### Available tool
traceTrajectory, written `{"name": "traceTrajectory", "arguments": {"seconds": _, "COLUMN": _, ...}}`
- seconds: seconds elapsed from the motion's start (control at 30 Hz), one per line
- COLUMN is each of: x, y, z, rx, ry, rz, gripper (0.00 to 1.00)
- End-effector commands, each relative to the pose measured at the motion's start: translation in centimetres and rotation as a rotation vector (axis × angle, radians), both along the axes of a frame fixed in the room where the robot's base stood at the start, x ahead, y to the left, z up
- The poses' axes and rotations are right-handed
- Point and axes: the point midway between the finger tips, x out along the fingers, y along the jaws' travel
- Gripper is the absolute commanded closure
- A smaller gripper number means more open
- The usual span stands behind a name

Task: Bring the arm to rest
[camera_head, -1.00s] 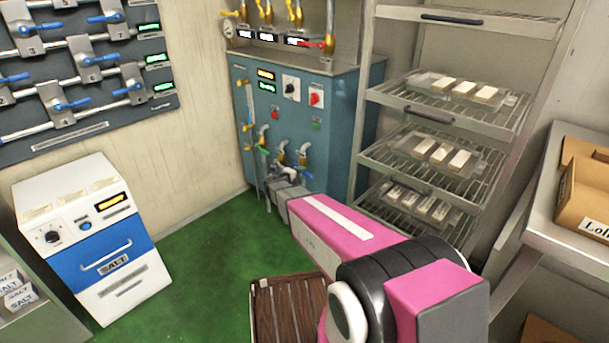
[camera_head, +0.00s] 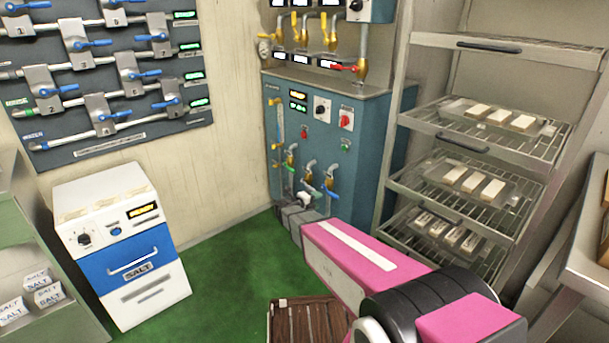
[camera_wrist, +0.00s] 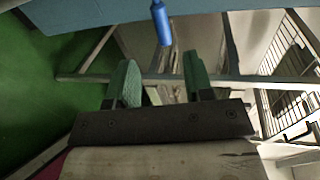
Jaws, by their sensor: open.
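My gripper (camera_wrist: 158,80) shows in the wrist view with its two green-padded fingers apart and nothing between them. A blue tap handle (camera_wrist: 161,24) hangs beyond the fingertips, near the top of that view, apart from them. In the head view my pink arm reaches from the lower right toward the teal kettle cabinet (camera_head: 375,140). The arm's far end is in front of the cabinet's lower taps, by the tap with the blue handle (camera_head: 331,187). The gripper's fingers are hard to make out in the head view.
A wire rack (camera_head: 400,121) with trays of bars stands right of the cabinet. A white and blue salt machine (camera_head: 135,262) stands at the left, under a valve board (camera_head: 60,150). A brown slatted platform (camera_head: 305,325) lies on the green floor (camera_head: 225,262).

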Motion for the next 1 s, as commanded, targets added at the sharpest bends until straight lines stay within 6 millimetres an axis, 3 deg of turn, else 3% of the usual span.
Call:
{"name": "traceTrajectory", "arguments": {"seconds": 0.27, "x": -4.5, "y": -3.8, "z": -0.1, "rx": 0.409, "ry": -0.307, "rz": -0.276, "gripper": 0.53}}
{"name": "traceTrajectory", "arguments": {"seconds": 0.5, "x": -9.4, "y": -6.4, "z": -0.6, "rx": 0.810, "ry": -0.696, "rz": -0.680, "gripper": 0.53}}
{"name": "traceTrajectory", "arguments": {"seconds": 0.8, "x": -15.4, "y": -7.4, "z": -0.6, "rx": 1.140, "ry": -1.216, "rz": -1.300, "gripper": 0.53}}
{"name": "traceTrajectory", "arguments": {"seconds": 1.0, "x": -19.1, "y": -7.0, "z": -0.1, "rx": 1.203, "ry": -1.572, "rz": -1.777, "gripper": 0.53}}
